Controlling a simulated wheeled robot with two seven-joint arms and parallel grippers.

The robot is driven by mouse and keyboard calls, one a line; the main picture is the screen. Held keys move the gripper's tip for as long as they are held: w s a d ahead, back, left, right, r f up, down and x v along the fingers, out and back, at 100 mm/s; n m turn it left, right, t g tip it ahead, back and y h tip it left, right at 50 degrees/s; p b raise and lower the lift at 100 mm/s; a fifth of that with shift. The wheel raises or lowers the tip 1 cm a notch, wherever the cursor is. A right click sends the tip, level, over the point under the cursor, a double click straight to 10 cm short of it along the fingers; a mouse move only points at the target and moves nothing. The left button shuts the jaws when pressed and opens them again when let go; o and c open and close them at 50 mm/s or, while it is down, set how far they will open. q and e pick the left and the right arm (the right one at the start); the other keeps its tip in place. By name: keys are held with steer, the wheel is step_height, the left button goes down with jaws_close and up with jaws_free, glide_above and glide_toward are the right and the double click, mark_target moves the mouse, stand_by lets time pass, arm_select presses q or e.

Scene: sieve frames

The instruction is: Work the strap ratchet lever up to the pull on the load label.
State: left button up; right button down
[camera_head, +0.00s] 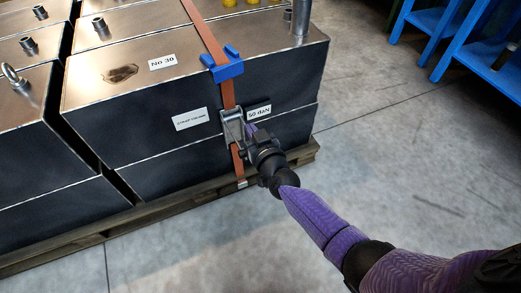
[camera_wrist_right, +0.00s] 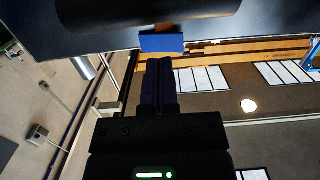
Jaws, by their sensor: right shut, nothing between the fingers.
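An orange strap (camera_head: 227,94) runs over the dark metal block and down its front face. The strap ratchet (camera_head: 233,127), grey metal, sits on the strap low on that face. The load label (camera_head: 260,112), white and reading "50 daN", is just right of it. My right gripper (camera_head: 252,129) is at the ratchet's right side, fingers partly hidden, so contact with the lever is unclear. In the right wrist view its fingers (camera_wrist_right: 159,88) are together and empty, below a blue corner protector (camera_wrist_right: 162,43). A dark rounded bar crosses the top there. My left gripper is not in view.
The blue corner protector (camera_head: 226,66) sits under the strap at the block's top edge. Another white label (camera_head: 190,119) is left of the ratchet. The block stands on a wooden pallet (camera_head: 170,207). Blue racks (camera_head: 465,45) stand back right; floor between is clear.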

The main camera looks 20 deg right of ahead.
steer(key=f, duration=0.1)
steer(key=s+f+b, duration=0.1)
steer(key=f, duration=0.1)
steer(key=shift+s+f, duration=0.1)
steer(key=shift+s, duration=0.15)
steer(key=shift+s+f+b, duration=0.15)
steer(key=shift+f+b, duration=0.1)
steer(key=shift+b, duration=0.15)
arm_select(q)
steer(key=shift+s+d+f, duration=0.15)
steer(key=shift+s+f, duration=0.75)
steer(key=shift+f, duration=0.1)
arm_select(e)
steer(key=shift+s, duration=0.1)
arm_select(q)
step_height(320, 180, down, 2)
steer(key=b, duration=0.2)
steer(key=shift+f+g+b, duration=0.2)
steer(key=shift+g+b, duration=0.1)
arm_select(e)
steer(key=f, duration=0.1)
steer(key=s+f, duration=0.1)
steer(key=f, duration=0.3)
steer(key=shift+s, duration=0.25)
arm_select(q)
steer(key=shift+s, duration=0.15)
arm_select(e)
steer(key=shift+r, duration=0.1)
